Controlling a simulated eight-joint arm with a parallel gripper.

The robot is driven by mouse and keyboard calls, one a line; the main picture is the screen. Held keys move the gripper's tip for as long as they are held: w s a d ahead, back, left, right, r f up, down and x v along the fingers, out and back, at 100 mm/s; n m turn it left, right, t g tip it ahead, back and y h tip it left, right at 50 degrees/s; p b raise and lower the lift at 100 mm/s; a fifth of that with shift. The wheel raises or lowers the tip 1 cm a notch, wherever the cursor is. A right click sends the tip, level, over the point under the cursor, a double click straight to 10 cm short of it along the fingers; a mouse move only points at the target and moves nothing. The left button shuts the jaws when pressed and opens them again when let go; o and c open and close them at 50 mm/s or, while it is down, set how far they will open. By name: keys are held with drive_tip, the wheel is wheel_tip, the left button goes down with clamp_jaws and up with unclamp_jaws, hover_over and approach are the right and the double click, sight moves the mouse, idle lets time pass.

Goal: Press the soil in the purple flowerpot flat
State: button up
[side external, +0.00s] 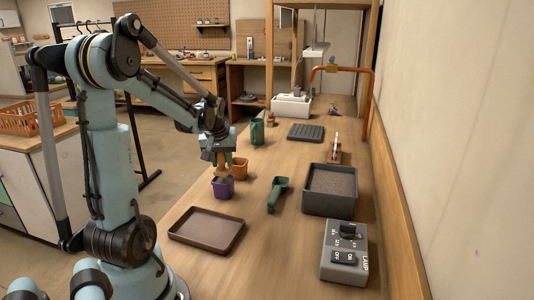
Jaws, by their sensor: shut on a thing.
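The purple flowerpot (223,189) stands on the wooden bench, left of the green scoop. My gripper (222,163) points down just above this pot. It is shut on a tan, wooden-looking tool (226,173), whose lower end is at the pot's mouth. I cannot tell whether the tool touches the soil. The soil inside the pot is hidden from this side view.
An orange pot (240,169) stands close behind the purple one. A brown tray (206,230) lies in front, and a green scoop (277,193) lies to the right. A dark soil bin (330,206) and a grey switch box (344,262) stand further right. A green can (257,132) is behind.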

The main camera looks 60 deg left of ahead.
drive_tip(key=shift+r, duration=2.35)
drive_tip(key=w+d+r+m+t+h, duration=0.1)
drive_tip(key=d+m, duration=0.5)
drive_tip(key=d, duration=1)
drive_tip(key=w+d+r+m+t+h, duration=0.1)
drive_tip(key=w+d+r+m+h, duration=0.2)
drive_tip(key=d, duration=1.2)
drive_tip(key=w+m, duration=0.1)
drive_tip(key=m, duration=0.2)
drive_tip(key=shift+w+d, duration=0.2)
drive_tip(key=shift+d, duration=0.15)
